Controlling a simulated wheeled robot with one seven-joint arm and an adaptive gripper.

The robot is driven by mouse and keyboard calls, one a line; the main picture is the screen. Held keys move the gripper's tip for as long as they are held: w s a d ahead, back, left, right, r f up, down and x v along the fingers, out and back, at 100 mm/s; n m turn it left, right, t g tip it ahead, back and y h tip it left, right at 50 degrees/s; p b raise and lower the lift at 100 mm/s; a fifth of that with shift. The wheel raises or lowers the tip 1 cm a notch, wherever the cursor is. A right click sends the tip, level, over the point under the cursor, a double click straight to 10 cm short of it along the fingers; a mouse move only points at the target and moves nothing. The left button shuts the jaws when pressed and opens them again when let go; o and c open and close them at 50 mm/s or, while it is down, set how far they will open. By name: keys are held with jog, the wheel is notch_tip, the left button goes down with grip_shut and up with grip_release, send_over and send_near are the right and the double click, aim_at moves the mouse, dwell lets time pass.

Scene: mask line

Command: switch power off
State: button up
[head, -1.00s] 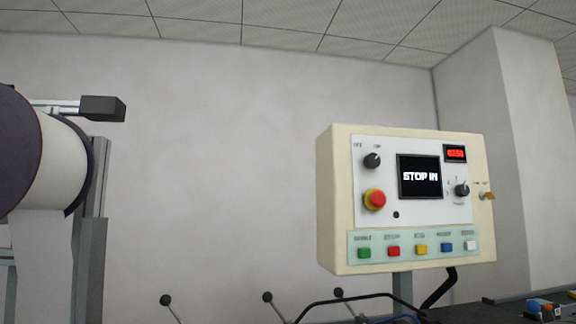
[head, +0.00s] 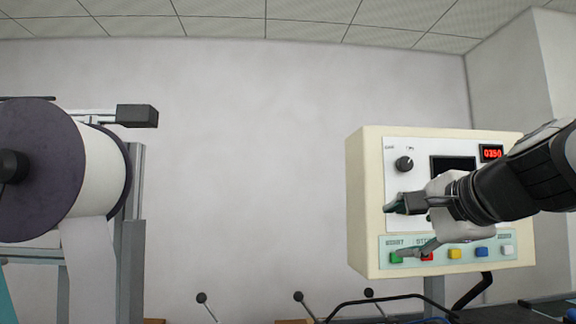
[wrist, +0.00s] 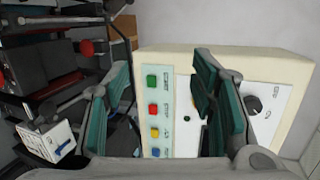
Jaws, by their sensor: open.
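The cream control box (head: 366,200) stands at right in the head view. Its dark power knob (head: 404,163), marked for off and on, is at the panel's upper left. The knob also shows in the wrist view (wrist: 254,105), to the right of my gripper's right finger. I cannot read which way it points. My gripper (head: 398,230) is open and empty in front of the panel, below the knob and apart from it. The fingers also show in the wrist view (wrist: 163,95), on either side of the button row. The red emergency stop is hidden behind my gripper.
Green (head: 396,257), red, yellow, blue and white buttons line the panel's bottom. A red number display (head: 492,153) is lit. The dark screen (head: 452,163) is partly covered by my arm. A large white roll (head: 100,175) stands at left; the wall between is clear.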

aim_at(408, 164)
jog(key=w+d+r+m+t+h+p, duration=0.1)
jog(key=w+d+r+m+t+h, duration=0.25)
jog(key=d+r+m, duration=0.75)
jog(key=w+n, duration=0.1)
jog(key=w, duration=0.3)
jog(key=w+r+p, duration=0.1)
jog(key=w, duration=0.4)
jog(key=w+r+n+p, duration=0.1)
jog(key=w, duration=0.3)
jog(key=shift+w+n+t, duration=0.25)
jog(key=shift+n, duration=0.05)
jog(key=c, duration=1.1)
